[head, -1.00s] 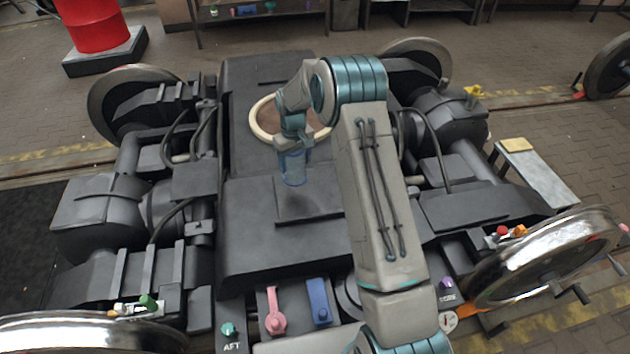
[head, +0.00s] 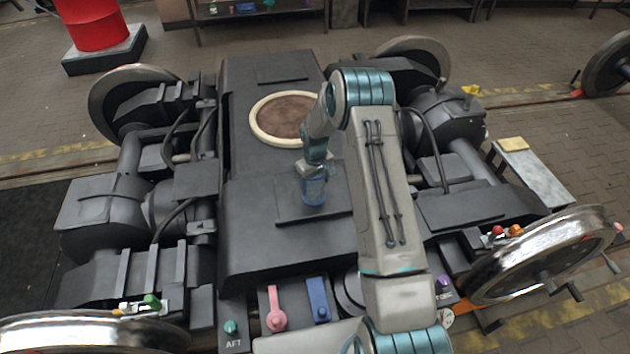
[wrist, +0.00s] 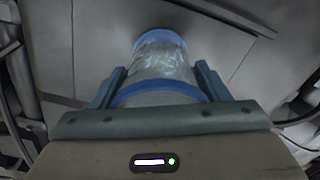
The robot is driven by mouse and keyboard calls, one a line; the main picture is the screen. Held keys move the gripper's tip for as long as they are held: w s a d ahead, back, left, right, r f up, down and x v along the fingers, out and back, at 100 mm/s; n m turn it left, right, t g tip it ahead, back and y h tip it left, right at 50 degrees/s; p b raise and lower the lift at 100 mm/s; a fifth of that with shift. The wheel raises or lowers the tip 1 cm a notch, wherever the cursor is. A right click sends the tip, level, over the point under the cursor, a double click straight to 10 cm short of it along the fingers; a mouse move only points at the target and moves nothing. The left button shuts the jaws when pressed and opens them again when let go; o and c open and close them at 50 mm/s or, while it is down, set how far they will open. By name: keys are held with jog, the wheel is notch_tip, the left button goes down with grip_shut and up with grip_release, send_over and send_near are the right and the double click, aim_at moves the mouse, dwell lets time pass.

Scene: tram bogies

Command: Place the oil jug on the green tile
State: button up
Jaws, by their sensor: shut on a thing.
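My gripper (head: 314,166) is shut on a clear, blue-rimmed cylindrical vessel (head: 313,191), over a raised dark plate on the middle of the bogie frame. The vessel looks upright; I cannot tell whether its base touches the plate. In the wrist view the vessel (wrist: 162,62) sits between both fingers, its far end toward the grey surface. No handle or spout shows, so I cannot tell for sure that it is the oil jug. I make out no green tile in either view.
A round brown pad with a cream rim (head: 287,143) lies behind the vessel. A pink lever (head: 275,312) and blue block (head: 319,301) stand at the front. A bench (head: 538,178) with a yellow tile (head: 513,144) is at right. Wheels and hoses flank the frame.

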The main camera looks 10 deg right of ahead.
jog(key=shift+f, duration=0.1)
jog(key=o, duration=0.6)
jog(key=shift+f, duration=0.1)
jog(key=o, duration=0.5)
jog(key=shift+c, duration=0.2)
jog(key=shift+r, duration=0.2)
